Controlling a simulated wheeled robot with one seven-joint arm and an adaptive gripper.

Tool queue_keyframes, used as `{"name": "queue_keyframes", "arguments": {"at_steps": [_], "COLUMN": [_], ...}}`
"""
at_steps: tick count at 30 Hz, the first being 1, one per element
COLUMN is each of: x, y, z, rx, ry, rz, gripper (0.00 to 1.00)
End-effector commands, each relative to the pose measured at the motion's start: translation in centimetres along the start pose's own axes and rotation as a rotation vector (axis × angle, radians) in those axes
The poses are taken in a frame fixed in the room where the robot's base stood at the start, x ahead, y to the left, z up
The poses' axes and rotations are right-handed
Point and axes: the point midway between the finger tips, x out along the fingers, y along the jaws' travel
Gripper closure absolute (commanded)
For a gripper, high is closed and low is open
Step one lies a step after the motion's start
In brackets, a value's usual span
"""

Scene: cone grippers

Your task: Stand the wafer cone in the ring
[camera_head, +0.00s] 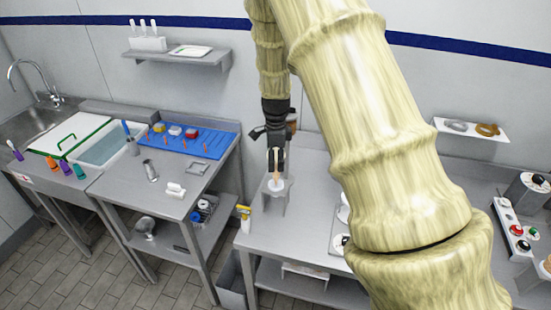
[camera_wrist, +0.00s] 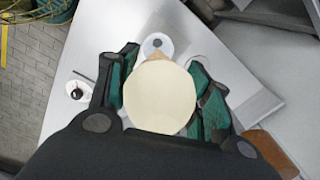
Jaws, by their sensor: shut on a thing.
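The wafer cone (camera_head: 276,163) is pale tan and hangs below my gripper (camera_head: 275,142), which is shut on it. In the wrist view its round cream top (camera_wrist: 160,98) faces the camera between the green-padded fingers (camera_wrist: 160,90), and a bit of tan wafer shows beyond it. The white ring (camera_head: 284,185) is on a small grey stand (camera_head: 270,205).
A brown object (camera_wrist: 271,152) is close to the right of my gripper in the wrist view. A yellow-topped white item (camera_head: 245,219) is at the table's left edge. My large arm link hides much of the table's right side. A blue mat (camera_head: 222,138) lies on the left counter.

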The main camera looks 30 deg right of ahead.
Motion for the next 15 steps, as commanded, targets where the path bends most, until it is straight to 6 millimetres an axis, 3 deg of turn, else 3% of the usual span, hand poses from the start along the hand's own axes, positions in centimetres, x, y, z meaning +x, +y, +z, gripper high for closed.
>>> {"name": "queue_keyframes", "arguments": {"at_steps": [15], "x": [0.29], "y": [0.0], "z": [0.0], "rx": [0.0], "ry": [0.0], "rz": [0.0], "gripper": [0.6]}}
